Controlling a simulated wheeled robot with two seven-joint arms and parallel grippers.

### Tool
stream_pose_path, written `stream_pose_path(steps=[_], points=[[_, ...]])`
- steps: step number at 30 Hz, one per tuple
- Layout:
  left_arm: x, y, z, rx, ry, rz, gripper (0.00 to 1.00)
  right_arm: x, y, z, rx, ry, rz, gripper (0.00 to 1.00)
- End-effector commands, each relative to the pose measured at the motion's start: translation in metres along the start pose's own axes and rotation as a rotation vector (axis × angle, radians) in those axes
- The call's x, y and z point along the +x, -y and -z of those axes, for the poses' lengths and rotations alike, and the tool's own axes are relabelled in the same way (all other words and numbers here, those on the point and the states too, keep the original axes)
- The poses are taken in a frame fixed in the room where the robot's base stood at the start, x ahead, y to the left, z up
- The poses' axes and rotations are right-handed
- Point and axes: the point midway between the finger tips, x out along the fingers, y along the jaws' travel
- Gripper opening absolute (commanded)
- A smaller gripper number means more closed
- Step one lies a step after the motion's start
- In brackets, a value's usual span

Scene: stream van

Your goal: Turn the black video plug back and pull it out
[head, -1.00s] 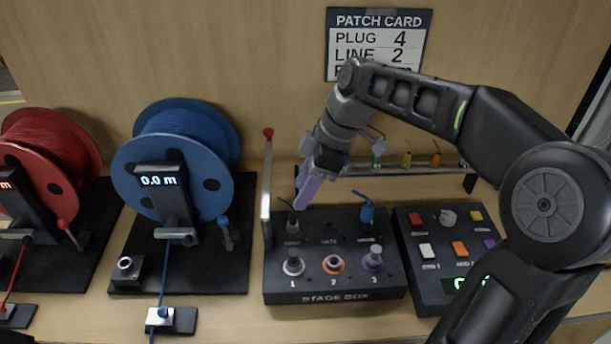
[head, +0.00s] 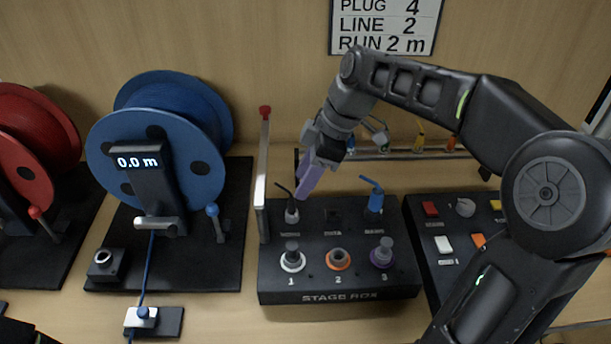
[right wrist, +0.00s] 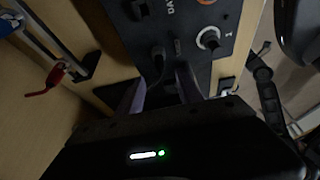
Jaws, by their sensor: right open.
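The black video plug (head: 291,213) stands in the rear left socket of the stage box (head: 340,284), its short black lead sticking up to the left. My right gripper (head: 308,182), with purple fingers, is open just above and to the right of the plug in the head view. In the right wrist view the plug (right wrist: 157,62) lies ahead of and between the two spread fingers (right wrist: 160,86); I cannot tell whether either finger touches it. A blue plug (head: 375,199) stands in the rear right socket. My left gripper does not show clearly.
An upright metal post with a red knob (head: 265,112) stands close left of the black plug. A blue cable reel (head: 160,150) is at left, a button panel (head: 455,262) at right, and a plug rack (head: 400,152) behind.

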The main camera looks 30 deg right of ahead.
Motion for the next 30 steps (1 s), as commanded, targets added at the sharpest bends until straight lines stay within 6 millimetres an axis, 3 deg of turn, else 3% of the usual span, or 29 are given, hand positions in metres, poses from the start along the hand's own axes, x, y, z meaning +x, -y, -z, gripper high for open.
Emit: stream_pose_path(steps=[5,18,30], points=[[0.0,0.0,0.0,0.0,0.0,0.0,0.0,0.011,0.0,0.0,0.0,0.001,0.002,0.43],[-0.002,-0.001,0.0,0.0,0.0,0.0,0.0,0.07,0.0,0.0,0.001,0.001,0.003,0.43],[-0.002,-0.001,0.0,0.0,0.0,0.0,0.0,0.078,0.0,0.0,0.0,0.0,0.0,0.43]])
